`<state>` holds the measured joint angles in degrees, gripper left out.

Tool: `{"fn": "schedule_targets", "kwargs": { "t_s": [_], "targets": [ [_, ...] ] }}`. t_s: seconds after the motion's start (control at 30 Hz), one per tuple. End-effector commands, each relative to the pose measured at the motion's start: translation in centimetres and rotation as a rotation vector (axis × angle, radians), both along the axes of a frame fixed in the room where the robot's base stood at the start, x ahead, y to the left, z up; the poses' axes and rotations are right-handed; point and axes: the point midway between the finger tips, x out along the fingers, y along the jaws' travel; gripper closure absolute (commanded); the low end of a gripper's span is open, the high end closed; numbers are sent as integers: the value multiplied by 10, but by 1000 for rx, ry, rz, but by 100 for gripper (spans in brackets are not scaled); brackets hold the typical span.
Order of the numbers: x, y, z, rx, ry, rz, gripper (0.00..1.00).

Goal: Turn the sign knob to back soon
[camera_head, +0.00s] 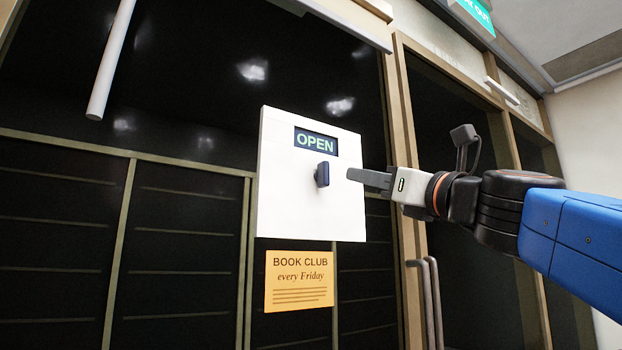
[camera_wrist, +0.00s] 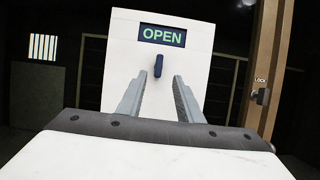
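The white sign box (camera_head: 282,211) hangs on the dark glazed front, and its small window (camera_head: 315,141) reads OPEN in green. The dark blue sign knob (camera_head: 322,174) sticks out below the window, its grip roughly upright. My gripper (camera_head: 352,177) is just to the right of the knob in the head view, apart from it. In the wrist view the white sign (camera_wrist: 120,70) faces me, and the knob (camera_wrist: 158,66) is ahead of and between my gripper's two fingers (camera_wrist: 158,90). The fingers are open and empty, with a clear gap between them.
An orange BOOK CLUB notice (camera_head: 299,281) is fixed below the sign. Door handles (camera_head: 430,300) stand at the lower right. In the wrist view a LOCK fitting (camera_wrist: 262,96) is on the wooden frame to the right. A white bar (camera_head: 110,60) is at the upper left.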

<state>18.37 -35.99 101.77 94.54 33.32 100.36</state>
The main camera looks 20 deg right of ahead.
Motion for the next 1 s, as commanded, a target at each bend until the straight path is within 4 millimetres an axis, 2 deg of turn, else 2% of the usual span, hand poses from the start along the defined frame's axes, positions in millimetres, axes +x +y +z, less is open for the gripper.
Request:
{"fn": "schedule_targets", "kwargs": {
  "t_s": [0.53,1.0],
  "targets": [
    [43,15,18,-1,1,3,67],
    [101,34,44,-1,0,2,67]
  ]
}}
